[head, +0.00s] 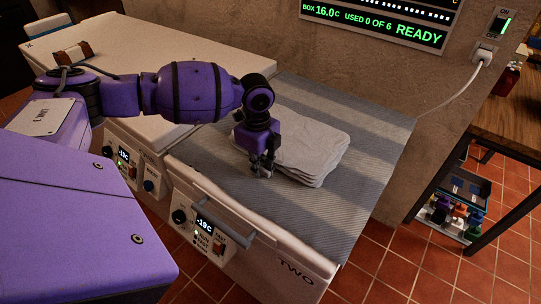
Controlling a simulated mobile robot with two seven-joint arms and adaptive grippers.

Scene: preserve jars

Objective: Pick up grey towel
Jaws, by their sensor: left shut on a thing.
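A folded pale grey towel (310,148) lies in flat layers on the striped grey cloth over the chest freezer marked TWO. My left gripper (262,168) points down at the left front edge of the folded towel and is shut on it. The towel still appears to rest on the surface. The fingertips are small and dark, and part of the towel's left side is hidden behind the gripper. My right gripper is not in view.
The striped grey cloth (348,215) covers the lid of freezer TWO (285,268). Another white freezer (110,48) stands to the left with a small brown-and-white object (74,54) on top. A wall with a display (385,22) and a plugged cord (455,95) rises behind. A wooden table (505,115) stands right.

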